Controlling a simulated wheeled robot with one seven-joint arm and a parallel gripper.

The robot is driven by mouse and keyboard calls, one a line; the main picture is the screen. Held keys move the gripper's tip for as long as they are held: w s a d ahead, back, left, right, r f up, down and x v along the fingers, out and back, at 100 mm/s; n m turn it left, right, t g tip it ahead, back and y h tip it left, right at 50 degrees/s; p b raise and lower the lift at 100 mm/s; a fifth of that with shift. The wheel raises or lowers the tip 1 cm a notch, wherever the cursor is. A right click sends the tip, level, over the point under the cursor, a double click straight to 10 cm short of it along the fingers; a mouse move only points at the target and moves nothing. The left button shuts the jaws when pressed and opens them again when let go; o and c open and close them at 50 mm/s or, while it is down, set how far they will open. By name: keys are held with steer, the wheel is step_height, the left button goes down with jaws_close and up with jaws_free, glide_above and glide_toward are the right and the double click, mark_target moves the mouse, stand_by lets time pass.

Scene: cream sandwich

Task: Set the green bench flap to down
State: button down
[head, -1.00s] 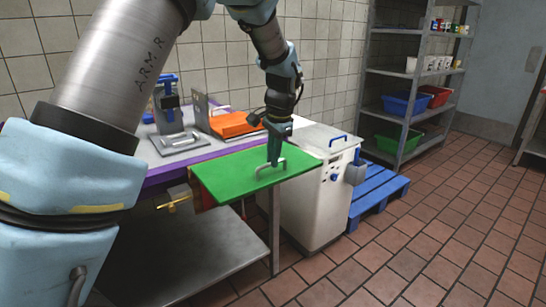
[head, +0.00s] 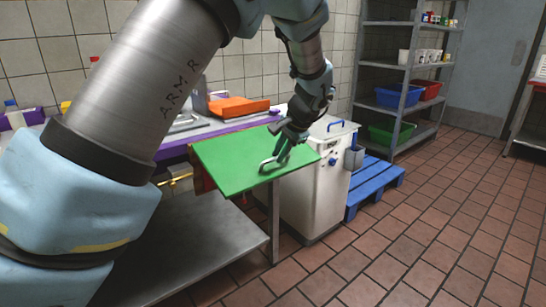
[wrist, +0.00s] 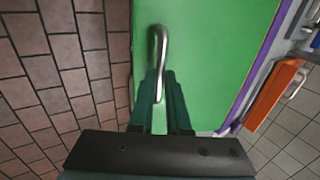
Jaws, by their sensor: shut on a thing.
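The green bench flap (head: 232,165) sticks out from the purple-edged bench, close to level, its outer edge tipped slightly downward. It also fills the middle of the wrist view (wrist: 215,60). A metal bar handle (head: 266,166) stands on the flap near its outer edge; in the wrist view (wrist: 157,42) it runs up from between the fingers. My gripper (head: 278,158) is shut on the handle, tilted over the flap. The underside of the flap is mostly hidden.
A steel lower shelf (head: 205,238) lies below the flap. A white cabinet (head: 312,200) stands right beside the flap, with a blue pallet (head: 372,188) beyond it. An orange object (head: 238,107) rests on the bench. The tiled floor in front is clear.

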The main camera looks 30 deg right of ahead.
step_height(320, 180, down, 13)
steer(key=w+t+y+b, duration=0.1)
steer(key=w+t+b, duration=0.35)
steer(key=b, duration=1.45)
steer(key=w+a+f+t+y+b, duration=0.1)
steer(key=w+f+t+b, duration=0.6)
steer(key=b, duration=1.1)
steer(key=shift+w+a+t, duration=0.45)
steer(key=shift+w+a, duration=0.15)
steer(key=shift+a, duration=0.15)
steer(key=shift+w+a+f, duration=0.1)
steer(key=shift+f, duration=0.1)
steer(key=c, duration=1.2)
jaws_free()
steer(key=o, duration=0.3)
steer(key=shift+r, duration=0.15)
